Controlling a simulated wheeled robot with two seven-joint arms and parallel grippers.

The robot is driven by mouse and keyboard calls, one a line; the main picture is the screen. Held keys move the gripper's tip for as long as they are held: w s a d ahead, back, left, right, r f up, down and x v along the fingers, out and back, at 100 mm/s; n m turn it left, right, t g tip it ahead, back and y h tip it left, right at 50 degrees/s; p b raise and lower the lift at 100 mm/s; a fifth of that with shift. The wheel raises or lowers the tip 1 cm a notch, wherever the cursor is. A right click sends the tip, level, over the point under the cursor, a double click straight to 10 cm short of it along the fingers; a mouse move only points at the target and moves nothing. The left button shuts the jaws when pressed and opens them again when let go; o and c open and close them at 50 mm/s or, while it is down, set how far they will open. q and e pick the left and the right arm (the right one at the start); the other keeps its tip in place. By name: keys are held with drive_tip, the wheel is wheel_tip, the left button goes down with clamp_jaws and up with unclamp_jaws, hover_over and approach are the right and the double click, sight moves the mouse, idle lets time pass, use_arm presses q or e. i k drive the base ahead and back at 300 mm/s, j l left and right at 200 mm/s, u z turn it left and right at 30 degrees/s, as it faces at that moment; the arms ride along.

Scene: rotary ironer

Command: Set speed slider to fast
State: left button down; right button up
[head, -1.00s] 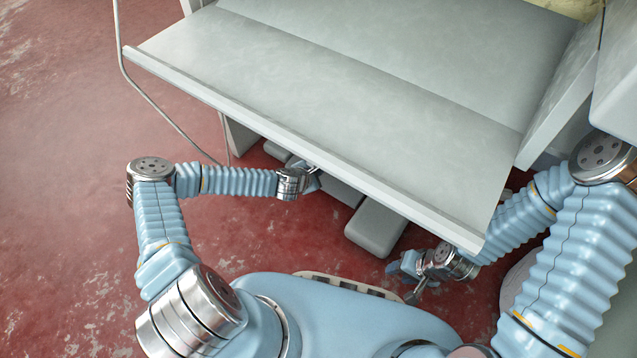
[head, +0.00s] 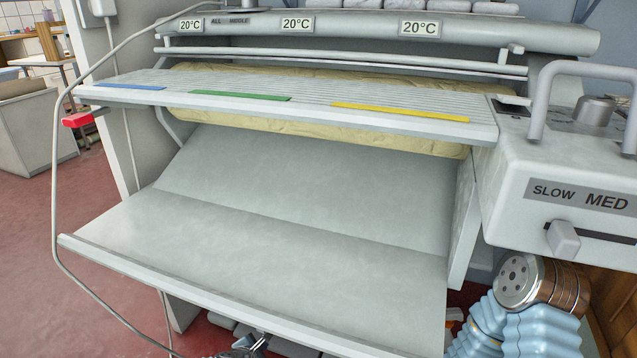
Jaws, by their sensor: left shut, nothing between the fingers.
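The speed slider's grey knob (head: 563,238) sticks out of a dark horizontal slot (head: 606,238) on the front of the control box at the right. It sits at the visible left end of the slot, below the SLOW end of the label strip (head: 581,195). SLOW and MED can be read; the strip and slot run out of the picture at the right. My left gripper (head: 254,344) shows only in part at the bottom edge, below the ironer's front tray, far left of the slider. It is shut and empty. My right gripper is out of view.
The sloping tray (head: 265,245) fills the middle. Above it is a slatted shelf (head: 300,100) with blue, green and yellow strips. A handle bar (head: 585,68) and a round knob (head: 594,110) stand on the control box (head: 505,205). A red-ended lever (head: 76,120) is at left.

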sight(564, 244)
drive_tip(key=k+j, duration=0.2)
drive_tip(key=k, duration=0.2)
drive_tip(key=k+j, duration=0.25)
drive_tip(key=k, duration=0.15)
